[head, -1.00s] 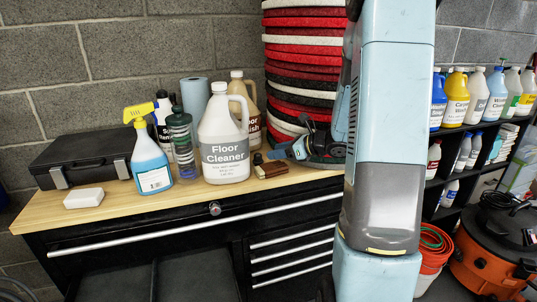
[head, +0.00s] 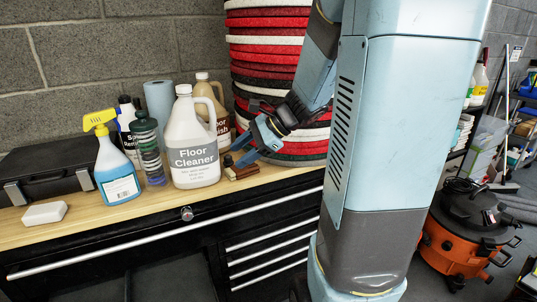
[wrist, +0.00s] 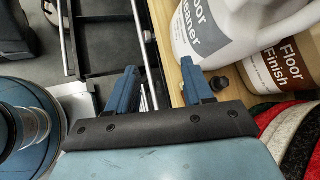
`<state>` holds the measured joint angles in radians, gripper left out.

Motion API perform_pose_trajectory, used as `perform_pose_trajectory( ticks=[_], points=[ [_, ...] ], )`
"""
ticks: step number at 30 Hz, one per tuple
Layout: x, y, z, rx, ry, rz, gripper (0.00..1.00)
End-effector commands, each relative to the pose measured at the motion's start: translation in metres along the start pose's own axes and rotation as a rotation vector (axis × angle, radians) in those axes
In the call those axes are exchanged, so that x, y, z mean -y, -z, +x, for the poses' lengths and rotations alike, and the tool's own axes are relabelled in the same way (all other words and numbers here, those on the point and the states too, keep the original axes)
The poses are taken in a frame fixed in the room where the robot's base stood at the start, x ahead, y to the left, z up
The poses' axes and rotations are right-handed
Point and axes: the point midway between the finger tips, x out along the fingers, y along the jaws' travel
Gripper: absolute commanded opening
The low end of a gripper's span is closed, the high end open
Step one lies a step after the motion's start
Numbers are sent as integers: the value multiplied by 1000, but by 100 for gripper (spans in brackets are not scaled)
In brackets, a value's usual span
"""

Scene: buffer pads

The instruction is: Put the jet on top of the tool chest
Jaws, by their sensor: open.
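The tool chest is black with drawers and a wooden top (head: 90,222); its top edge also shows in the wrist view (wrist: 172,72). I cannot make out anything that is clearly a jet in either view. My gripper (head: 250,150) is at the right end of the chest top, beside a small brown brush-like object (head: 238,171). In the wrist view my gripper (wrist: 159,66) has its two blue fingers spread, with nothing between them. A small dark knob (wrist: 219,84) shows beside the right finger.
On the chest top stand a floor cleaner jug (head: 193,135), a floor finish jug (head: 211,90), a spray bottle (head: 117,170), a green bottle (head: 150,150), a white block (head: 44,213) and a black case (head: 50,165). Stacked pads (head: 265,60) rise behind. An orange vacuum (head: 465,235) is at right.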

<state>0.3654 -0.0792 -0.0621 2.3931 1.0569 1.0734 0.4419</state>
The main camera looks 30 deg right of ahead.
Motion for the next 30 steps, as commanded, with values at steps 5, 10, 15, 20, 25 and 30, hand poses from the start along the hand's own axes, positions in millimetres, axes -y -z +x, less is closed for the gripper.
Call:
perform_pose_trajectory(
  ticks=[5,10,15,20,25,30],
  points=[
    [-38,-39,-10,-105,-135,-350,51],
    [-70,-61,-25,-212,-254,-679,51],
    [-96,-75,-47,-329,-363,-1004,51],
    [-114,-84,-70,-448,-457,-1298,51],
    [-123,-90,-91,-554,-530,-1524,51],
    [-126,-90,-103,-608,-565,-1625,51]
  ],
)
